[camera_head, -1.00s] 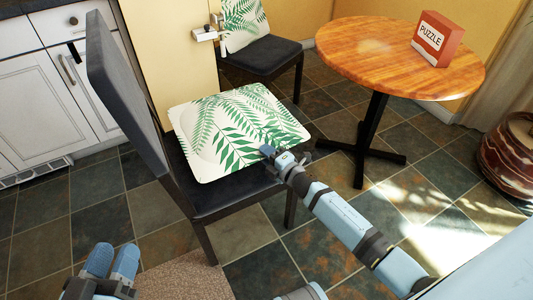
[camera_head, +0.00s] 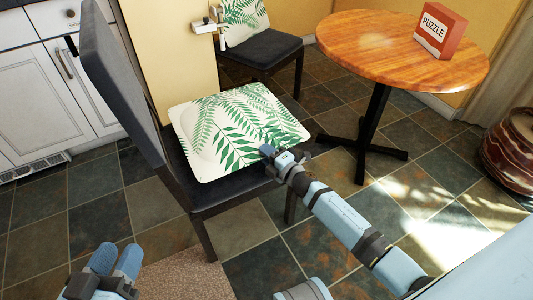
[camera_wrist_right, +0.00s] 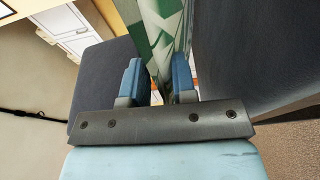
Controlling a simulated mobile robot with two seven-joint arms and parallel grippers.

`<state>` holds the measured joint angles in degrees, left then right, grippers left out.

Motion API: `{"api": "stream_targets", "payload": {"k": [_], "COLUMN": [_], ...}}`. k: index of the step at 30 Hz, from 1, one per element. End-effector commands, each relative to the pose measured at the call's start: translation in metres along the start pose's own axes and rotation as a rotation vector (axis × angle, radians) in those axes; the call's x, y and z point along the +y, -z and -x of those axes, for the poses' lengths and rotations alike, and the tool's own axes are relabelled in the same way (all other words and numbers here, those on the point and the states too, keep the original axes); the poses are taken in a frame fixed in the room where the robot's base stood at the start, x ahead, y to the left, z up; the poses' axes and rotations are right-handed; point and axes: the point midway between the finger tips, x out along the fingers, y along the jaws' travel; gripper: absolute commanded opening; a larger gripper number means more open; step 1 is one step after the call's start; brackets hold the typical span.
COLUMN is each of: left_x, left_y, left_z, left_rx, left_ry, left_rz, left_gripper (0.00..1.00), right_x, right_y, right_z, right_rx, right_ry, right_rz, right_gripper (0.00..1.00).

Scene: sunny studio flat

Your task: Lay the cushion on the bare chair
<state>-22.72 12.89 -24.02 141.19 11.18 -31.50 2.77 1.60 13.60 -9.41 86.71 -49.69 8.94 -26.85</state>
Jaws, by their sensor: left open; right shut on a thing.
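The cushion (camera_head: 235,130), white with green fern leaves, is above the dark seat (camera_head: 215,193) of the near chair. Its near right edge is in my right gripper (camera_head: 275,155), which is shut on it. Whether the cushion's underside touches the seat is hidden. The near chair's tall dark back (camera_head: 120,85) rises left of the cushion. In the right wrist view the cushion (camera_wrist_right: 165,35) stands edge-on between the fingers (camera_wrist_right: 158,82), with dark chair surfaces on both sides. My left gripper (camera_head: 115,262) is open and empty at the lower left, over the floor.
A second dark chair (camera_head: 262,50) behind has a matching fern cushion (camera_head: 240,22) at its back. A round wooden table (camera_head: 375,50) with a puzzle box (camera_head: 440,35) stands right of it. White cabinets (camera_head: 35,90) are at left. A striped pot (camera_head: 510,150) is at far right.

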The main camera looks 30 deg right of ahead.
Motion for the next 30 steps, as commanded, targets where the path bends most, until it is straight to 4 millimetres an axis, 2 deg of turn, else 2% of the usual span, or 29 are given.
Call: {"api": "stream_targets", "payload": {"k": [20, 21, 24, 30], "left_x": [-0.001, -0.001, -0.001, -0.001], "left_y": [-0.014, -0.013, -0.013, -0.012], "left_z": [0.0, 0.0, 0.0, 0.0], "left_rx": [-0.011, -0.012, -0.011, -0.009], "left_ry": [0.001, 0.001, 0.001, 0.001], "left_rz": [0.006, 0.006, 0.006, 0.005], "left_gripper": [0.43, 0.43, 0.43, 0.43], "right_x": [-0.008, -0.008, -0.008, -0.009], "right_y": [0.0, 0.0, 0.0, 0.0], "right_z": [-0.001, -0.001, -0.001, 0.0], "right_rx": [0.001, 0.001, 0.001, 0.0], "right_ry": [-0.003, -0.004, -0.003, -0.001], "right_rz": [0.001, 0.001, 0.001, 0.001], "right_gripper": [0.0, 0.3, 0.53, 0.55]}}
